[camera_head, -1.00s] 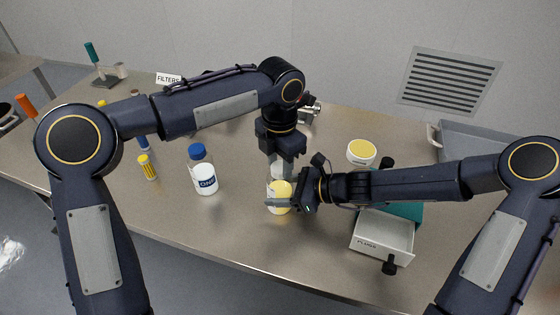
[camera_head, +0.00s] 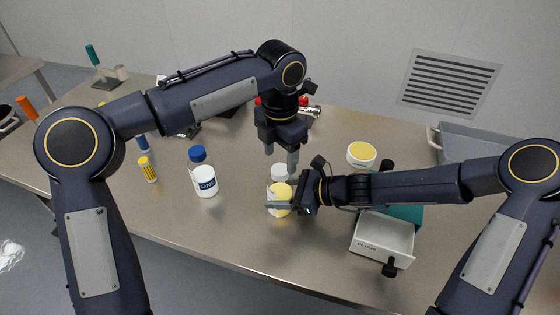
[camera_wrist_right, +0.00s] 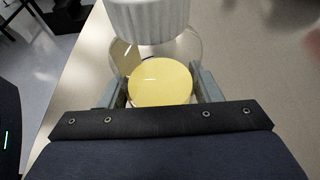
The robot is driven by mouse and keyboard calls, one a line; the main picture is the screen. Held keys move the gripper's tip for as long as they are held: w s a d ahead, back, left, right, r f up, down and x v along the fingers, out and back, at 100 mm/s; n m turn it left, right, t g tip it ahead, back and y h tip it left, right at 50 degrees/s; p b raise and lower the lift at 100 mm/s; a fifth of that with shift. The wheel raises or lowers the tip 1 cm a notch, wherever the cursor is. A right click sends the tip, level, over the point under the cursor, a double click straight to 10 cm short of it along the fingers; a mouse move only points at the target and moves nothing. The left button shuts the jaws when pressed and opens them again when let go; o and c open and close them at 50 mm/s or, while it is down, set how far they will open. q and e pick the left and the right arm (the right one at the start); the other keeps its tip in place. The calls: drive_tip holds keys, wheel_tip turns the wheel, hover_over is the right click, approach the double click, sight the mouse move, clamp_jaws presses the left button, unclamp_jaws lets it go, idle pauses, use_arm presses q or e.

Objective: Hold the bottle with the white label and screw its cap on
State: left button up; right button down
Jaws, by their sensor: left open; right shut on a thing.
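A clear bottle (camera_head: 271,188) with a white cap (camera_head: 279,170) stands near the middle of the table. My right gripper (camera_head: 279,205) is shut on its body from the right. In the right wrist view the ribbed white cap (camera_wrist_right: 150,18) sits on top of the bottle, and a round yellow patch (camera_wrist_right: 160,82) shows between the fingers. How tight the cap is cannot be seen. I cannot make out a white label on this bottle. My left gripper (camera_head: 280,158) points down above the cap, open and empty, apart from it.
A blue-capped bottle (camera_head: 205,182) with a white label stands to the left. A yellow-topped white jar (camera_head: 361,154) stands to the right, behind an open drawer box (camera_head: 384,240). A yellow tube (camera_head: 148,169) is at far left. The front middle of the table is clear.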

use_arm(q)
drive_tip(key=shift+r, duration=0.5)
drive_tip(key=shift+c, duration=0.2)
